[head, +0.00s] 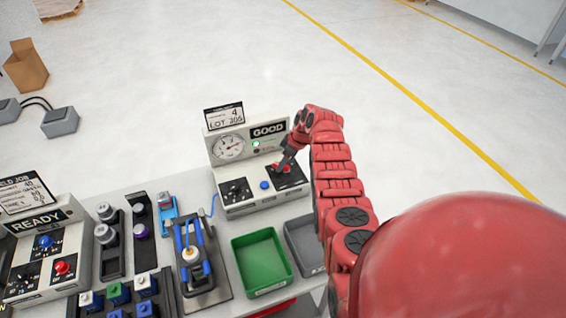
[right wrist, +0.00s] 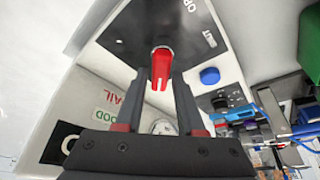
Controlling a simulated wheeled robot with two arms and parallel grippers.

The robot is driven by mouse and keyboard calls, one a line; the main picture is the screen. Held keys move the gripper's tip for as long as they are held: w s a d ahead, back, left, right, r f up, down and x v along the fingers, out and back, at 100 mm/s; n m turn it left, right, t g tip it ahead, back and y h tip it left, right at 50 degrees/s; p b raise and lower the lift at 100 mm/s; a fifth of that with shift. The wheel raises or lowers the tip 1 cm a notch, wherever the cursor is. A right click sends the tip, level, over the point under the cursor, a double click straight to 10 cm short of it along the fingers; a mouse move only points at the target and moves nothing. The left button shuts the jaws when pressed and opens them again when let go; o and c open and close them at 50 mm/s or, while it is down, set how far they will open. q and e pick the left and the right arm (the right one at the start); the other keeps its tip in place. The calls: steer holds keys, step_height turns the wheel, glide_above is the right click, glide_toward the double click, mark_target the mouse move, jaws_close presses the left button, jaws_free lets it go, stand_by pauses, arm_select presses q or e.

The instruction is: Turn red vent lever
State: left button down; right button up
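The red vent lever (head: 281,168) is on the dark panel at the right of the white console marked GOOD (head: 247,204). In the right wrist view the lever (right wrist: 161,66) stands out from the dark panel, between my two dark fingers. My red right arm hides the right side of the console in the head view. My left gripper is not in view.
A blue button (head: 264,185) sits left of the lever. A green bin (head: 262,262) and a grey bin (head: 303,243) stand in front of the console. A second console marked READY (head: 40,218), a fixture (head: 193,256) and small parts fill the left of the table.

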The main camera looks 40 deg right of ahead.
jaws_close()
steer(key=shift+s+f+m, duration=0.1)
steer(key=shift+m, duration=0.2)
steer(key=m+h+b, duration=0.1)
steer(key=m, duration=0.1)
steer(key=shift+d+f+m, duration=0.1)
steer(key=shift+m, duration=0.2)
steer(key=m+b, duration=0.1)
steer(key=m+h+b, duration=0.1)
steer(key=m, duration=0.1)
steer(key=m+h+b, duration=0.1)
steer(key=shift+d+f+m+t, duration=0.1)
steer(key=shift+d+m+t, duration=0.2)
steer(key=shift+t, duration=0.1)
steer(key=m+h+b, duration=0.1)
steer(key=m+b, duration=0.1)
steer(key=b, duration=0.1)
steer(key=m+g+h+b, duration=0.1)
steer(key=m+b, duration=0.2)
steer(key=b, duration=0.1)
steer(key=m+h+b, duration=0.1)
steer(key=m+b, duration=0.2)
steer(key=shift+d+g+b, duration=0.3)
steer(key=shift+d+b, duration=0.05)
steer(key=shift+s+r+m+g+b, duration=0.2)
steer(key=shift+m+g+b, duration=0.2)
steer(key=shift+m+b, duration=0.75)
